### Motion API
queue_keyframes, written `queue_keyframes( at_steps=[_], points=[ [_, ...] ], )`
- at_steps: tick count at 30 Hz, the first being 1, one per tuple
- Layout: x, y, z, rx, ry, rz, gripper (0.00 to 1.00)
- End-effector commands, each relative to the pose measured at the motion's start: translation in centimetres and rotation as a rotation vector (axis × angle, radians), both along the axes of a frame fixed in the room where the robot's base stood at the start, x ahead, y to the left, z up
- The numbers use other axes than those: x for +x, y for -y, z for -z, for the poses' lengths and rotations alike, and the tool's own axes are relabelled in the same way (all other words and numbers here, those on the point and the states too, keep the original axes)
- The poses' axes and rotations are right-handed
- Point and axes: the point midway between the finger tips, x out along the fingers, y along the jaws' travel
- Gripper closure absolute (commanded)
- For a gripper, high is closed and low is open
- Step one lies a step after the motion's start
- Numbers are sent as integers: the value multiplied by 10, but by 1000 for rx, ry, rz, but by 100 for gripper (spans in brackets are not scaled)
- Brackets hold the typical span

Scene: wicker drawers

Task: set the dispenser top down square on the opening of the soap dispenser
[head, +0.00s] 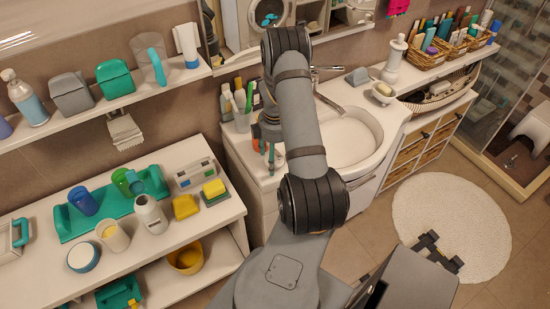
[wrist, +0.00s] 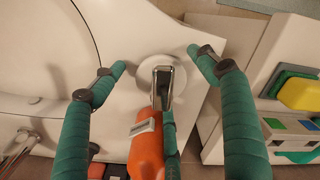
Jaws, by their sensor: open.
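My gripper (wrist: 157,60) is open in the wrist view, with its teal fingers spread to either side of the dispenser top (wrist: 161,85). The top is chrome, with a spout pointing down the picture. It is over the round white soap dispenser (wrist: 151,64), seen from above on the white counter. Neither fingertip appears to touch the top. The opening is hidden under the top, and I cannot tell from this angle whether the top sits fully square. In the head view my arm hides the dispenser, and a teal finger (head: 271,158) shows by the counter's left end.
An orange bottle (wrist: 147,148) stands close to the dispenser, partly under the spout. The sink basin (wrist: 40,50) is to the left, with its faucet (wrist: 18,150). A lower shelf unit with a yellow sponge (wrist: 300,95) is to the right, across a gap.

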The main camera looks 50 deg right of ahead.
Motion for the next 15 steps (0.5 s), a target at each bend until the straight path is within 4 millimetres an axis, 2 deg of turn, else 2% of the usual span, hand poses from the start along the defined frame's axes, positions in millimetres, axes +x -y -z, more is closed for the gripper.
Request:
queue_keyframes(
  at_steps=[2, 15],
  points=[
    [1, 0, 0, -1, 0, 0, 26],
    [0, 0, 0, 0, 0, 0, 52]
  ],
)
